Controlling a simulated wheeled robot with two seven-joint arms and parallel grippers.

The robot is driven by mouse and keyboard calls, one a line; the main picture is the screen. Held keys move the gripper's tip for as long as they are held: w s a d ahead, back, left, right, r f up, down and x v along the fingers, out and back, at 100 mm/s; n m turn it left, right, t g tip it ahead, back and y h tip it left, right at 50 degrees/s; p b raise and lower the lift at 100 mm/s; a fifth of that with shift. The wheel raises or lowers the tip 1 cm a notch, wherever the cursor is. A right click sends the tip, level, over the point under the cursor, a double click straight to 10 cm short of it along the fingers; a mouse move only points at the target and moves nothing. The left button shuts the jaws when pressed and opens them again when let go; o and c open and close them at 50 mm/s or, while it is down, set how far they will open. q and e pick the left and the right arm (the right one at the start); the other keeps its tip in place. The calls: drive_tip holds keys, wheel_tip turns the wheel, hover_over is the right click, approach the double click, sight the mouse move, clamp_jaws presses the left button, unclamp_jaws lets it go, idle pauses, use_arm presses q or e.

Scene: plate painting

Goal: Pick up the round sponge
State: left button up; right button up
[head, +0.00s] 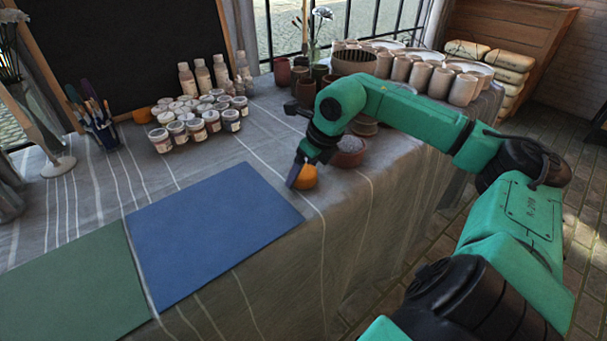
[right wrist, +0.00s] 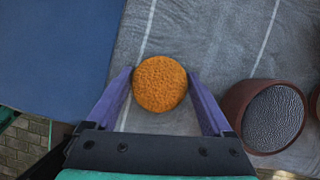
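The round orange sponge (head: 306,177) sits on the grey cloth near the table's front edge, right of the blue mat. In the right wrist view the sponge (right wrist: 160,84) lies between the tips of my right gripper (right wrist: 160,72), one finger on each side with very little space. The fingers look open around it; firm contact is not visible. In the head view my right gripper (head: 297,172) points down at the sponge and covers part of its left side. My left gripper is not in view.
A brown bowl with a dark grey filling (head: 348,151) stands close right of the sponge; it also shows in the right wrist view (right wrist: 272,118). The blue mat (head: 212,232) lies to the left. Paint jars (head: 198,117) and another orange piece (head: 142,115) stand farther back.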

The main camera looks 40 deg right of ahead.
sight(303, 170)
drive_tip(key=c, duration=0.9)
drive_tip(key=shift+r, duration=0.45)
wheel_tip(303, 170, up, 8)
drive_tip(key=p, duration=0.4)
drive_tip(key=shift+w+p, duration=0.1)
drive_tip(key=shift+p, duration=0.25)
use_arm(q)
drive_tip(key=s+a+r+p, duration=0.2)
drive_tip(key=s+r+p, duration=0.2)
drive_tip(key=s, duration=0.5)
drive_tip(key=shift+p, duration=0.5)
use_arm(e)
wheel_tip(303, 170, up, 11)
drive_tip(key=shift+r, duration=0.1)
